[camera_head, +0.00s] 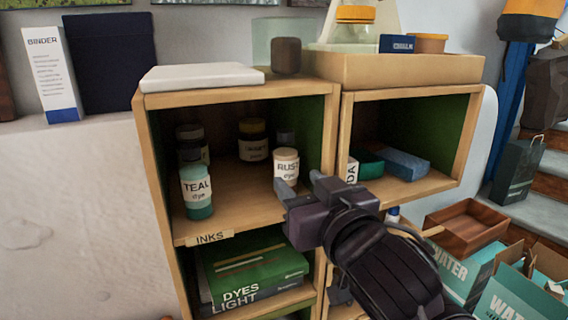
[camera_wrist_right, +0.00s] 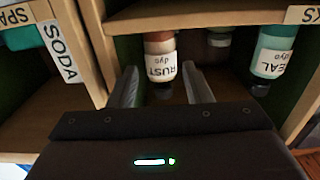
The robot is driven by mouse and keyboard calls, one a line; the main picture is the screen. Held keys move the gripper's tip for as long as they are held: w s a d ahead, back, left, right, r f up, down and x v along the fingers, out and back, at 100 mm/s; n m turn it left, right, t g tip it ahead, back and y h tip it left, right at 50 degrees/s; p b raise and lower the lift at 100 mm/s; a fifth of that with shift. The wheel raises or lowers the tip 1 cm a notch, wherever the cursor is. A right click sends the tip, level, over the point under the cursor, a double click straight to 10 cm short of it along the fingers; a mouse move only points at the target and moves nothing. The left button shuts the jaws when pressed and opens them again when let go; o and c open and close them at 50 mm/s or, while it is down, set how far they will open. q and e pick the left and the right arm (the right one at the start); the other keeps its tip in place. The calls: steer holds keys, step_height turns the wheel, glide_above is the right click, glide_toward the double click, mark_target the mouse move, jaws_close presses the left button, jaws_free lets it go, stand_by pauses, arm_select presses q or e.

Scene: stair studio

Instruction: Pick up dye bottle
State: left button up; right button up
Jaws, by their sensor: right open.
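The rust dye bottle (camera_head: 286,164), with a white label and pale lid, stands upright near the front of the upper left shelf. The teal dye bottle (camera_head: 197,192) stands to its left on the same shelf. My right gripper (camera_head: 300,187) is open and empty at the shelf's front, its fingers pointing at the rust bottle. In the right wrist view, the rust bottle (camera_wrist_right: 160,62) shows between and just beyond the fingertips (camera_wrist_right: 160,75), and the teal bottle (camera_wrist_right: 271,55) is off to the right. My left gripper is out of view.
Darker jars (camera_head: 253,140) stand further back on this shelf. The divider (camera_head: 333,130) rises close on the right, with a soda container (camera_head: 352,170) beyond it. The shelf's front edge bears an inks label (camera_head: 211,238). A dyes box (camera_head: 252,268) lies below.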

mark_target(291, 173)
steer(key=p+x, duration=0.1)
steer(key=x, duration=0.3)
steer(key=shift+w+a+f, duration=0.15)
steer(key=shift+w+a, duration=0.05)
steer(key=shift+w, duration=0.3)
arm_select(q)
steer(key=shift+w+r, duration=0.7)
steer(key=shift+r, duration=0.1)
arm_select(e)
steer(key=c, duration=0.7)
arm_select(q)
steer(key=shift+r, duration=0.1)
arm_select(e)
steer(key=shift+c, duration=0.2)
